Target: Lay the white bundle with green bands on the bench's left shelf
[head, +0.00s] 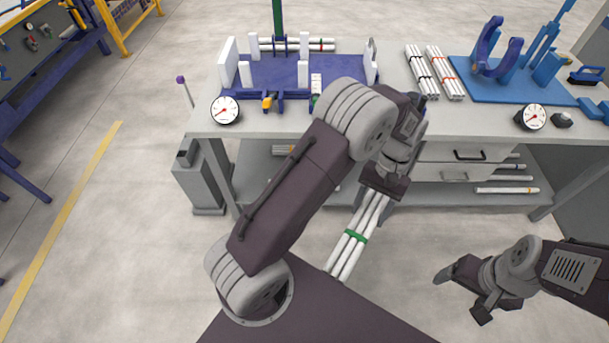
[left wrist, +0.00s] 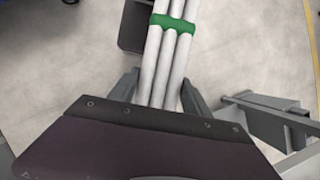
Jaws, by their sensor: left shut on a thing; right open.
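The white bundle (head: 350,248) of pipes with a green band is held by my left gripper (head: 383,190), in front of the bench (head: 203,125) and below its top. It hangs tilted toward the lower left in the head view. In the left wrist view the bundle (left wrist: 165,60) runs up between the two fingers of my left gripper (left wrist: 163,92), with the green band across it. Its far end is hidden by the gripper. The bench's left shelf (head: 250,190) is low under the top and partly hidden by my left arm. My right gripper (head: 461,293) is open and empty at the lower right.
On the bench top stand a blue fixture (head: 265,72) with white posts, two gauges and two white bundles with black (head: 418,72) and orange bands (head: 444,72). Drawers (head: 465,152) and a right shelf with pipes lie below. A grey bin (head: 200,180) stands at the bench's left leg.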

